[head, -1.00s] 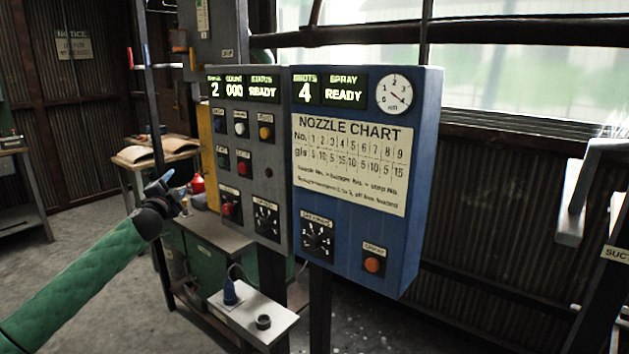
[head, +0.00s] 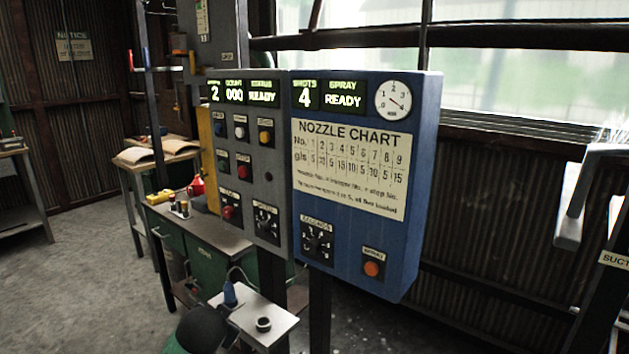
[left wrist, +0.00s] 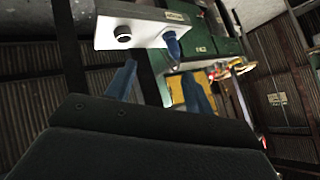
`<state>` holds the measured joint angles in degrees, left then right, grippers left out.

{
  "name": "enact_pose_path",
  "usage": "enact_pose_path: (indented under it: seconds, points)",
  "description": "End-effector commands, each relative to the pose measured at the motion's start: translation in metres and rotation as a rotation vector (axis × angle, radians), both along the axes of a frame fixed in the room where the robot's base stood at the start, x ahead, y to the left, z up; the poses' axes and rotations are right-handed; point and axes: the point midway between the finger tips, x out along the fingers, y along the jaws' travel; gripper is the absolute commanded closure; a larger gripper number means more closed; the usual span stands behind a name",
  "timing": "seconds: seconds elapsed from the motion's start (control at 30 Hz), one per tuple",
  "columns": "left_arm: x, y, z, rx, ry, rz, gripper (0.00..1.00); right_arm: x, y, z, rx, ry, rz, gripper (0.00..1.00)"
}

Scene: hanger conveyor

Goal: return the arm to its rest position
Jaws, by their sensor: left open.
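My left gripper (left wrist: 160,84) shows in the left wrist view as two blue fingers spread well apart, with nothing held between them. In the head view its fingers are out of sight; only a dark joint and a bit of green sleeve of my left arm (head: 203,330) show at the bottom edge, in front of the small white shelf (head: 285,319). My right gripper is in neither view.
The shelf holds a blue pointed object (head: 230,293) and a dark ring (head: 264,324). Above stand a grey control panel (head: 265,190) and a blue nozzle chart cabinet (head: 425,180). A green workbench (head: 212,235) is behind. Floor at left (head: 80,270) is clear.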

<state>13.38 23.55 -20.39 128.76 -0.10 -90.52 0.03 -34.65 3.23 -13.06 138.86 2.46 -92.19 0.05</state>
Motion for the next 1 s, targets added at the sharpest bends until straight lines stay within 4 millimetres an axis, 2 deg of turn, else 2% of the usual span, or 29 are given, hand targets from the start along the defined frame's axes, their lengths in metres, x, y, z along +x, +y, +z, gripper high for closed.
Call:
enact_pose_path:
  seconds: [0.03, 0.1, 0.3, 0.67, 1.0]
  points:
    - [-0.018, -0.008, -0.011, -0.031, 0.03, -0.003, 0.47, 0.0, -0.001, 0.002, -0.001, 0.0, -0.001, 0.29]
    - [-0.04, -0.017, -0.025, -0.068, 0.067, -0.005, 0.47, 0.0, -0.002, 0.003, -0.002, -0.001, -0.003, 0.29]
    - [-0.098, -0.038, -0.058, -0.173, 0.146, -0.007, 0.47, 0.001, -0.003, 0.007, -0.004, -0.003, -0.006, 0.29]
    - [-0.199, -0.06, -0.119, -0.317, 0.308, 0.045, 0.47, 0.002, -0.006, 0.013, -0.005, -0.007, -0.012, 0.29]
    - [-0.303, -0.077, -0.189, -0.401, 0.519, 0.124, 0.47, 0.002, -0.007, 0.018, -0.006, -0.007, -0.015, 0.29]
